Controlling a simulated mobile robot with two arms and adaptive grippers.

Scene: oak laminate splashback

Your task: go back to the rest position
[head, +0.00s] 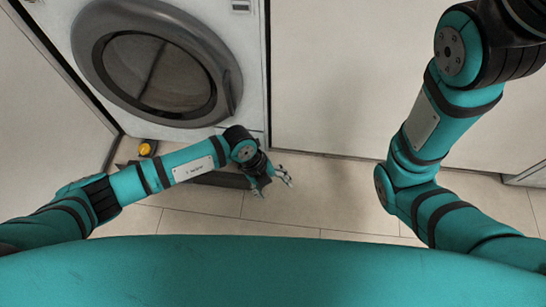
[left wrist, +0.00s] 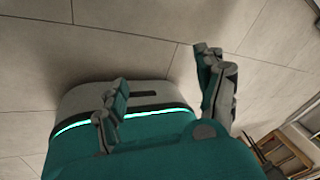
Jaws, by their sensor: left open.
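My left gripper (head: 274,186) is in front of the washing machine, above the tiled floor, at the end of my teal left arm. Its fingers are spread and nothing shows between them. In the left wrist view the two fingers of the left gripper (left wrist: 162,80) stand apart, with my own teal and grey base behind them. My right arm rises along the right side of the head view and leaves at the top right corner. My right gripper is out of view.
A washing machine (head: 250,60) with a round grey door (head: 158,65) stands at the upper left. A small yellow object (head: 146,149) is low in front of it. Pale panels (head: 350,80) line the back. Tiled floor (head: 300,215) is clear. A wooden piece (left wrist: 287,152) shows at the wrist view's lower right.

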